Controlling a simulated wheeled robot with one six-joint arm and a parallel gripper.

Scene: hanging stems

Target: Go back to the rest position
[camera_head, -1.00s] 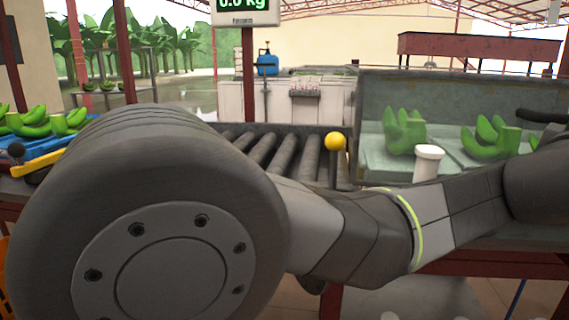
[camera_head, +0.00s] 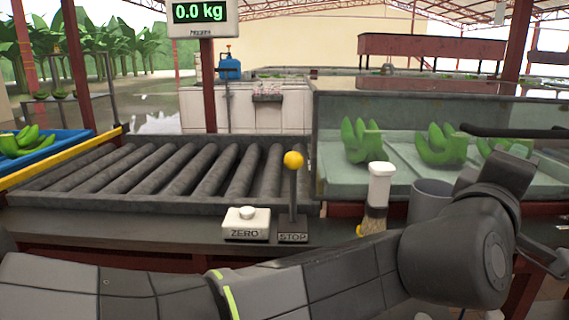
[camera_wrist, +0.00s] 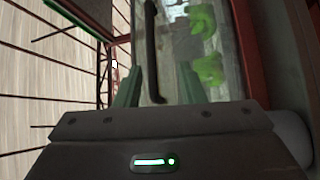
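In the camera_head view my arm (camera_head: 330,285) lies low across the front, bent towards the right. The gripper's fingers cannot be made out there. A green status light glows on my gripper's body in the wrist view.
A roller conveyor (camera_head: 70,190) lies at left. A ZERO button box (camera_head: 246,226) and a yellow-knobbed STOP lever (camera_head: 293,160) stand before it. Green banana bunches (camera_head: 440,145) sit in a tank (camera_head: 330,180); a brush (camera_head: 376,200) and grey cup (camera_head: 429,195) stand near my arm. A dark bar (camera_head: 515,131) crosses the right.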

